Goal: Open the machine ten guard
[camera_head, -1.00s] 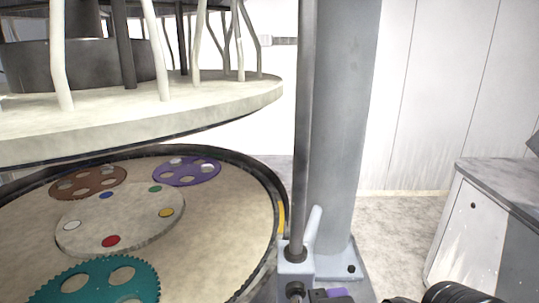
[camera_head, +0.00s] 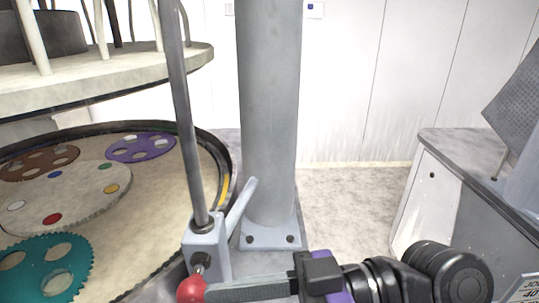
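A polishing machine has a raised upper platen (camera_head: 120,82) over a round lower platen (camera_head: 150,215) at the left. I cannot make out a guard or a number ten label. In front stands a grey clamp block (camera_head: 205,245) with a thin upright rod (camera_head: 182,110) and a pale lever (camera_head: 241,207). A red ball knob (camera_head: 191,290) shows at the bottom edge, below the block. My gripper (camera_head: 215,293) reaches in from the right, its tip end beside the red knob. Whether its fingers are open or closed around the knob is unclear; the bottom edge cuts it off.
A thick grey column (camera_head: 268,110) stands bolted to the floor right behind the rod. Teal (camera_head: 75,260), brown (camera_head: 20,166) and purple (camera_head: 155,146) geared discs lie on the lower platen. A grey cabinet (camera_head: 440,190) stands at the right, with bare floor (camera_head: 345,205) between.

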